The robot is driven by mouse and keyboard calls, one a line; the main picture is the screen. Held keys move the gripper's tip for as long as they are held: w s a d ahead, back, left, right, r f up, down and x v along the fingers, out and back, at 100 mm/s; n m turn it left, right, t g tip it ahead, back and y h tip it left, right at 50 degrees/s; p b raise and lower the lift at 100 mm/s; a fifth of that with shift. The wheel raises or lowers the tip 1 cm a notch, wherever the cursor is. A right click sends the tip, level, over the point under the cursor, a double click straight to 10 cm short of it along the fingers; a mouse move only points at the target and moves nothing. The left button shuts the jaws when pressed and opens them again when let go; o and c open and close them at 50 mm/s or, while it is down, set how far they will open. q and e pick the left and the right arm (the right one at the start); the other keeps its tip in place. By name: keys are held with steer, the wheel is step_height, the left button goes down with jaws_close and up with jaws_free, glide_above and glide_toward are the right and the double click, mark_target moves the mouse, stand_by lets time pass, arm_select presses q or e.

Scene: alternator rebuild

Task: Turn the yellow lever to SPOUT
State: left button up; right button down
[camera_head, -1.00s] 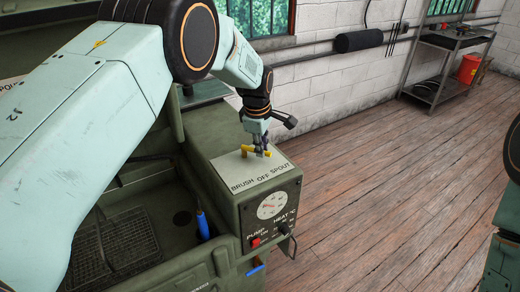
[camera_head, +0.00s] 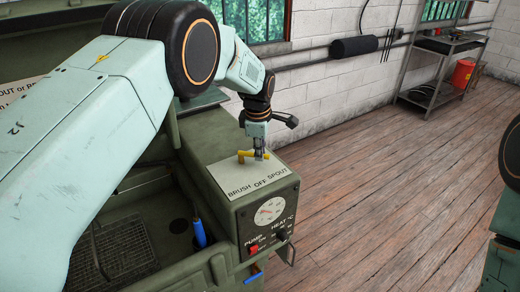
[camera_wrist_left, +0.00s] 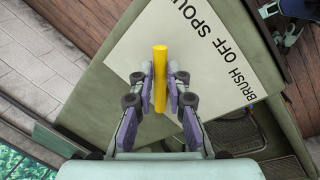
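My left gripper (camera_head: 259,155) points down at the lever. In the left wrist view the lever (camera_wrist_left: 160,75) stands between the two finger pads (camera_wrist_left: 160,88), which lie close against both its sides near the tips. The gripper looks shut on it. The fingers partly hide the lever in the head view, and I cannot tell exactly which word it points to.
The box front has a dial (camera_head: 269,211), a red pump switch (camera_head: 253,248) and a heat knob (camera_head: 281,235). A blue-handled tool (camera_head: 199,232) stands in the basin at left. A metal rack (camera_head: 440,70) and red bucket (camera_head: 463,73) stand far off. Wooden floor is clear.

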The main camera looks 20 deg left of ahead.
arm_select(q)
steer(key=o, duration=0.4)
steer(key=shift+w+a+f, duration=0.1)
steer(key=shift+f, duration=0.1)
steer(key=shift+r, duration=0.15)
steer(key=shift+r, duration=0.2)
steer(key=r, duration=0.3)
steer(key=s+r, duration=0.1)
steer(key=r, duration=0.3)
steer(key=s+r, duration=0.1)
steer(key=r, duration=0.3)
steer(key=shift+s+r, duration=0.1)
steer(key=shift+s, duration=0.1)
steer(key=shift+s, duration=0.1)
